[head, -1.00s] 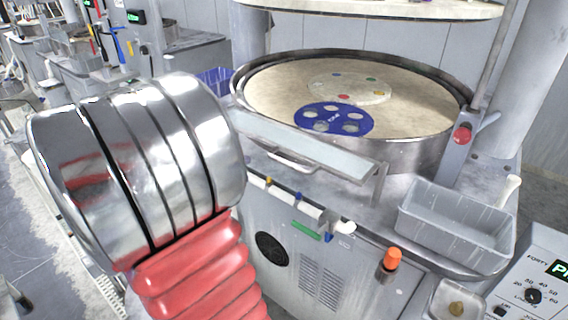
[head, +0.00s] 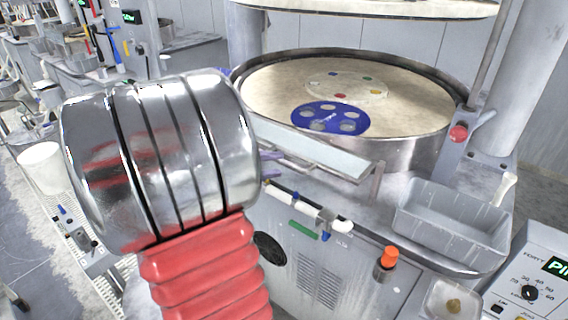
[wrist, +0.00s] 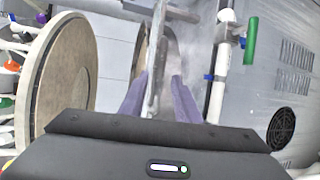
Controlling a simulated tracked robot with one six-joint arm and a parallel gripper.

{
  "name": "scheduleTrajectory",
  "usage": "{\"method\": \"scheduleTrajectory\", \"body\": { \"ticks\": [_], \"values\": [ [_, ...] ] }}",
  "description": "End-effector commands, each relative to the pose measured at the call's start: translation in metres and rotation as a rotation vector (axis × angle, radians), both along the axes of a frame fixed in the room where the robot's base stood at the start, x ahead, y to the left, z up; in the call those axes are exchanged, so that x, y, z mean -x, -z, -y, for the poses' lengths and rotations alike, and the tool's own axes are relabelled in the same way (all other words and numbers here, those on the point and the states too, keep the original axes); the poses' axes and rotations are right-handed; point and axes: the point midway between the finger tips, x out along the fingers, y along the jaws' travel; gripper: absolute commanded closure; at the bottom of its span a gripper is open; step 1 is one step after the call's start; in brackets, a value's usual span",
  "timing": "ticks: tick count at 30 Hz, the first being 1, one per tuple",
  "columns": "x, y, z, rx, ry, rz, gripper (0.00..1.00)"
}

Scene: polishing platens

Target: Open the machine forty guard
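The machine forty guard (head: 310,148) is a pale, see-through panel along the front of the round platen (head: 400,105), with a bar handle (head: 292,163) on its front side. My gripper's purple fingertips (head: 270,166) show just past my metal wrist, at the handle's left end. In the wrist view my gripper (wrist: 160,97) is open, its purple fingers apart. The metal handle bar (wrist: 156,60) runs lengthwise between them, seemingly nearer the left finger. Whether it touches either finger I cannot tell. My wrist hides the guard's left end in the head view.
A white pipe (head: 300,205) with a green lever (head: 304,231) runs just below the handle. A grey tray (head: 452,228) and an orange knob (head: 389,257) are at the right. A control panel (head: 535,285) stands at the lower right. A large disc (head: 390,8) hangs above the platen.

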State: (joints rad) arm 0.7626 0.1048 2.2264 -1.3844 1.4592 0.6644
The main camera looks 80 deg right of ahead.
Motion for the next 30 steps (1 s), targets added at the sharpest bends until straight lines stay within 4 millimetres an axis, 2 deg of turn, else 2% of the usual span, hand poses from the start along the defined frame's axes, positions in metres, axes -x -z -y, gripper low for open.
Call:
{"method": "scheduleTrajectory", "body": {
  "ticks": [10,21,30],
  "values": [
    [0.026,0.008,0.024,-0.001,0.002,-0.001,0.71],
    [0.029,0.009,0.027,-0.001,0.0,0.0,0.71],
    [0.029,0.009,0.027,-0.001,0.0,0.0,0.9]
  ]
}}
